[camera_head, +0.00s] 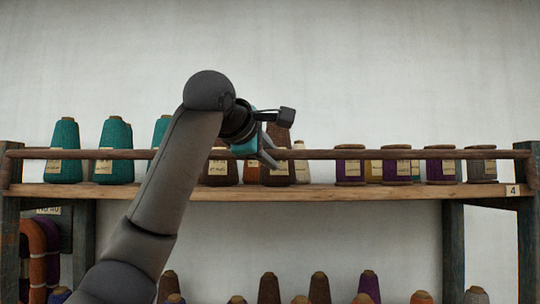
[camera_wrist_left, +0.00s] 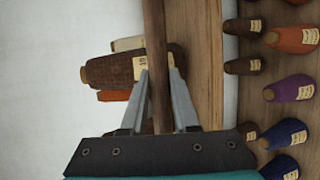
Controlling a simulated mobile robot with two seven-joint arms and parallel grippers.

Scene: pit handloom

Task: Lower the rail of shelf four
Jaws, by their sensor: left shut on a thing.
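The rail (camera_head: 320,154) of shelf four is a brown wooden bar. It runs level across the front of the yarn cones, above the shelf board (camera_head: 330,192) and between the end posts. A tag reading 4 (camera_head: 513,190) is on the board's right end. My left gripper (camera_head: 268,158) is at the rail near its middle. In the left wrist view, the rail (camera_wrist_left: 156,45) passes between the two fingers of the left gripper (camera_wrist_left: 159,80), which is shut on it. My arm hides part of the rail's left half. My right gripper is out of view.
Teal cones (camera_head: 64,140) stand left behind the rail, and purple and mustard cones (camera_head: 397,165) stand right. A brown cone (camera_wrist_left: 115,69) is close behind my fingers. More cones (camera_head: 319,288) stand below. The wall above is clear.

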